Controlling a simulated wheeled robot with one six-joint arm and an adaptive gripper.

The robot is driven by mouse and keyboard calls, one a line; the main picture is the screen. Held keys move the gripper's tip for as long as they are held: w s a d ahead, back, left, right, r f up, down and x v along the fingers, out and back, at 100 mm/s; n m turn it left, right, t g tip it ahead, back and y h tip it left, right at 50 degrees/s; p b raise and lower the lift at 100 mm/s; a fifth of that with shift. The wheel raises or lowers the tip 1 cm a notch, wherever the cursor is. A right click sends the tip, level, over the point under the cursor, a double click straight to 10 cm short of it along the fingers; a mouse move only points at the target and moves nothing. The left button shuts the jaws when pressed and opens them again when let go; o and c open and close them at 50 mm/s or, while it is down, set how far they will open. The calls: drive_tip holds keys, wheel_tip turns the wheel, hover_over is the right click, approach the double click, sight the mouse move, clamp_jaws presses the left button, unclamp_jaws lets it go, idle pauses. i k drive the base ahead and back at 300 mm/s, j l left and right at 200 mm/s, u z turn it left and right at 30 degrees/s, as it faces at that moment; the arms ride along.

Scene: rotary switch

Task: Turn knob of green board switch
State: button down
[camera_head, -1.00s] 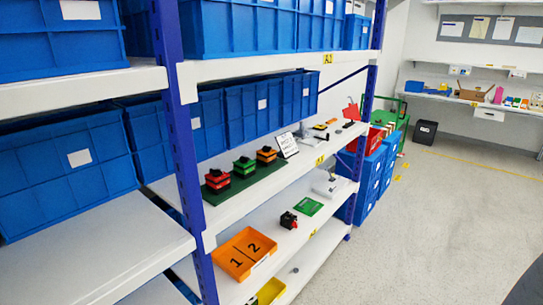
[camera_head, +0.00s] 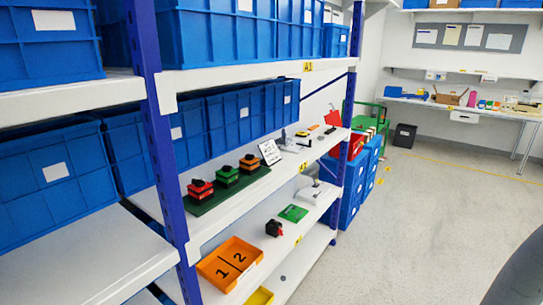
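A dark green board (camera_head: 205,207) lies on the middle shelf of the rack. Three block-shaped switches stand on it in a row: a red switch (camera_head: 200,193), a green switch (camera_head: 225,179) and an orange switch (camera_head: 249,167). Each has a black knob on top. The knobs are too small to tell which way they point. My gripper is not in view; only a dark grey piece, probably part of my arm, shows at the lower right edge, far from the switches.
Blue bins (camera_head: 242,117) stand behind the board. A blue rack post (camera_head: 167,150) rises left of it. A white sign (camera_head: 270,152) stands right of it. Below are an orange tray (camera_head: 247,246) and a green plate (camera_head: 293,213). The floor (camera_head: 420,215) to the right is clear.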

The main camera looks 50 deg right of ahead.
sight(226, 168)
drive_tip(key=i+l, duration=0.3)
drive_tip(key=l, duration=0.15)
drive_tip(key=i+l, duration=0.35)
drive_tip(key=l, duration=0.15)
drive_tip(key=i+l, duration=0.3)
drive_tip(key=l, duration=0.15)
drive_tip(key=i+l, duration=0.3)
drive_tip(key=l, duration=0.15)
drive_tip(key=i+l, duration=0.35)
drive_tip(key=l, duration=0.15)
drive_tip(key=k+l+z, duration=0.15)
drive_tip(key=k+l, duration=0.45)
drive_tip(key=l, duration=0.1)
